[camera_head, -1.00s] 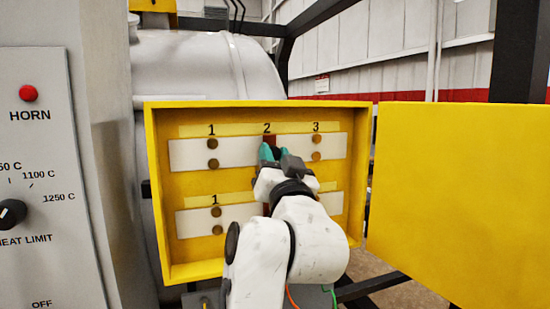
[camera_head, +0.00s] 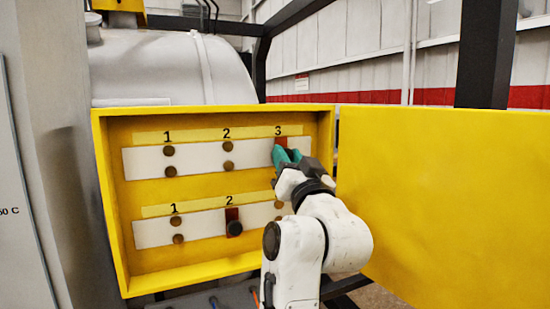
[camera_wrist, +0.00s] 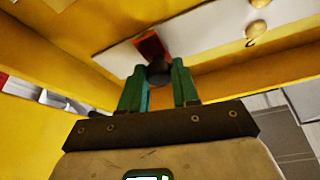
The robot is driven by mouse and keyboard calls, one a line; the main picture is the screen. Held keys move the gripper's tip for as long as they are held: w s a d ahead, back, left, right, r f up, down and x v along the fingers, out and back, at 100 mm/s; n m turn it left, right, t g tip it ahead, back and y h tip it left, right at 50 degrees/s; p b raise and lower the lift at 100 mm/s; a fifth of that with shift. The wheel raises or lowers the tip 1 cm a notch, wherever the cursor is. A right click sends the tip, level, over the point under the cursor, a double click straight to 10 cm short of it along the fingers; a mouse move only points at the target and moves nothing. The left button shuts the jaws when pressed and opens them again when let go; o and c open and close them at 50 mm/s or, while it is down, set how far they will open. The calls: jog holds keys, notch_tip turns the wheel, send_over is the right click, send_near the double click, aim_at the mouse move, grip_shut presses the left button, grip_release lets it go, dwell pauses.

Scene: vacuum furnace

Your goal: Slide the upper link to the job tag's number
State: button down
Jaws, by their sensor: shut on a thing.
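The upper link is a red-brown plate (camera_head: 281,142) on the upper white strip (camera_head: 200,158), under the number 3. Its dark round knob (camera_wrist: 158,73) sits between the teal fingers of my gripper (camera_head: 286,156) and is hidden in the head view. In the wrist view my gripper (camera_wrist: 160,88) is shut on that knob, with the red plate behind it. The lower link (camera_head: 232,216), red with a black knob, stands at 2 on the lower strip. I cannot see a job tag in these frames.
The strips are inside a yellow box (camera_head: 112,220) with raised walls; its right wall is close to my gripper. The open yellow door (camera_head: 430,200) stands to the right. Brass studs (camera_head: 168,151) mark the empty positions. My arm covers the right end of the lower strip.

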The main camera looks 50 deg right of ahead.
jog(key=shift+d, duration=0.1)
jog(key=shift+s, duration=0.1)
jog(key=c, duration=0.8)
grip_release()
jog(key=shift+d, duration=0.15)
jog(key=b+v, duration=0.2)
jog(key=v, duration=0.9)
